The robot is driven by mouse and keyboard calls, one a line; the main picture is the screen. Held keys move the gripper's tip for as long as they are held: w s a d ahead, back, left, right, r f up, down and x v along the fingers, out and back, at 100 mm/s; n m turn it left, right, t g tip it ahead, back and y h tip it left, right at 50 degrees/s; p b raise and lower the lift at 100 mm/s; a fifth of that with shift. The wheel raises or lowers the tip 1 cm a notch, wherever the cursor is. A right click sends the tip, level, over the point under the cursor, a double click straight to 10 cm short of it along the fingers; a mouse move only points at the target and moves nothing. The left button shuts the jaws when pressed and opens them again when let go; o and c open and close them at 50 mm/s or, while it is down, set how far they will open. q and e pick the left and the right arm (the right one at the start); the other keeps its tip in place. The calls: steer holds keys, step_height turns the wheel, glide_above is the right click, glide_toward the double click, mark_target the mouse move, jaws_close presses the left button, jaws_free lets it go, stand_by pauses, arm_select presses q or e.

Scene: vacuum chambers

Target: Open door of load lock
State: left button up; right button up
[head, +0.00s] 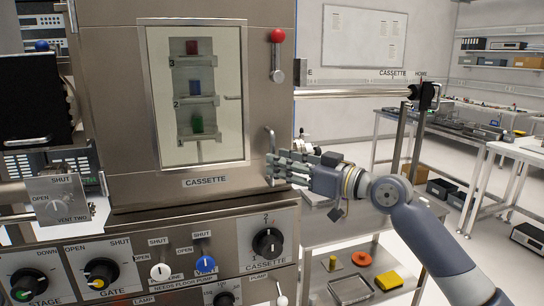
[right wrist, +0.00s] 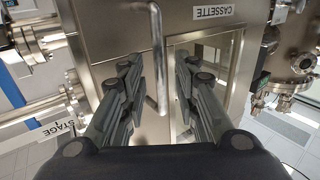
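The load lock door (head: 120,100) is a steel panel with a framed window, labelled CASSETTE below, and looks shut. Behind the glass, red, blue and green blocks sit on numbered shelves. A bar handle (head: 270,143) stands at the door's right edge; it also shows in the right wrist view (right wrist: 157,62). My right gripper (head: 278,167) is at the lower part of the handle. In the right wrist view its fingers (right wrist: 155,75) are apart, with the handle between them and gaps on both sides. My left gripper is not in view.
A red-knobbed lever (head: 277,55) is mounted above the handle. A control panel (head: 130,270) with knobs and switches lies below the door. A side table (head: 345,232) with small parts stands at the right. Open floor lies beyond it.

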mark_target(272, 184)
steer(key=shift+p+x, duration=0.3)
steer(key=shift+x, duration=1.4)
jaws_close()
steer(key=shift+s+f, duration=0.1)
